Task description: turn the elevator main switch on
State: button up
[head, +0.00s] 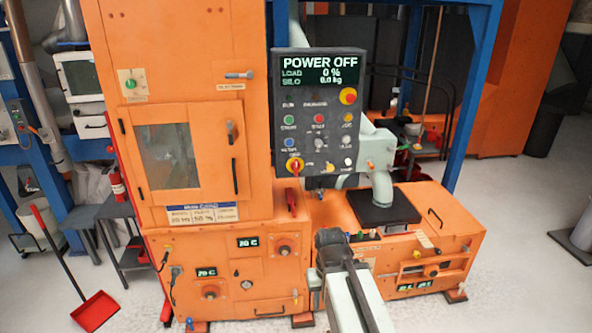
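A dark control panel (318,120) stands upright in front of the orange elevator. Its display (322,70) reads POWER OFF, LOAD 0 % and SILO 0.0 kg. A red rotary switch on a yellow plate (295,167) sits at the panel's lower left and looks like the main switch; its handle points roughly downward. My arm rises from the bottom of the picture, and its dark end, which seems to be my gripper (329,239), is below the panel, apart from the switch. Its fingers cannot be made out.
Green, red and yellow buttons, small knobs and a red button on yellow (348,96) share the panel. A pale pipe (381,185) is right of it. An orange machine base (420,225) lies below right. A red dustpan (95,311) lies on the floor at left.

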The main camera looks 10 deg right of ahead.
aim_at(295, 165)
jog(key=u, duration=2.85)
jog(key=k, duration=0.65)
jog(key=z, duration=1.55)
jog(key=i, duration=1)
